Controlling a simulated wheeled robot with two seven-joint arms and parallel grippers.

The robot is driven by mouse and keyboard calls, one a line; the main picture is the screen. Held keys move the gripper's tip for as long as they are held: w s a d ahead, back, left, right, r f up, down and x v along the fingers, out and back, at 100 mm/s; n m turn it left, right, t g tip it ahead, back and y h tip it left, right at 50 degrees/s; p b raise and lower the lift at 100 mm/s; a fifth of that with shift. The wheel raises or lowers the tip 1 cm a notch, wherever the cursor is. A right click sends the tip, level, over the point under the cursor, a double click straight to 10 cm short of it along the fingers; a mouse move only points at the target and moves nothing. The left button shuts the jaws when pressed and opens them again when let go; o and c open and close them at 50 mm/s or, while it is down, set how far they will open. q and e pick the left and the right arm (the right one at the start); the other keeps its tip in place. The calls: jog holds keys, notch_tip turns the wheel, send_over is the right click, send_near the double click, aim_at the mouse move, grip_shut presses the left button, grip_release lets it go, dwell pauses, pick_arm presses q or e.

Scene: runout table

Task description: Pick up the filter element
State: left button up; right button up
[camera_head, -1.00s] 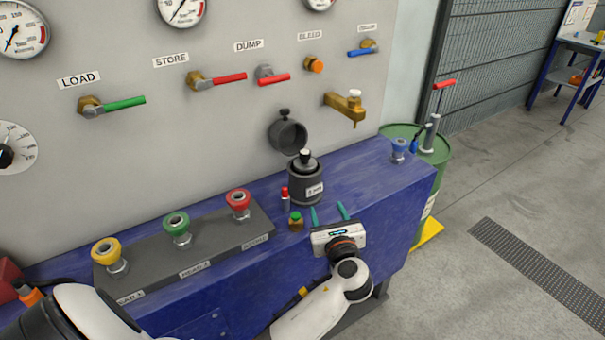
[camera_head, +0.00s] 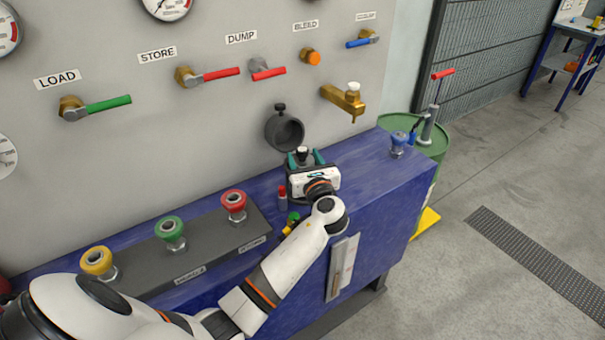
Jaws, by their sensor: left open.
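A dark grey canister with a black knob on top (camera_head: 303,153) stands on the blue bench; it appears to be the filter element, or to hold it. Its label and most of its body are hidden behind my left gripper (camera_head: 306,157). The left gripper's teal fingers are open, one to each side of the knob. I cannot tell whether they touch it. My right gripper is not in view.
A red-capped tube (camera_head: 282,197) and a small green-and-yellow item (camera_head: 291,221) stand close beside my left arm. A dark round cup (camera_head: 285,132) is on the panel behind the canister. A brass tap (camera_head: 344,99) juts out to the right.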

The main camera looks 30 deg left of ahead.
pick_arm(q)
jog(key=shift+x, duration=0.9)
grip_shut()
jog(key=shift+r, duration=0.1)
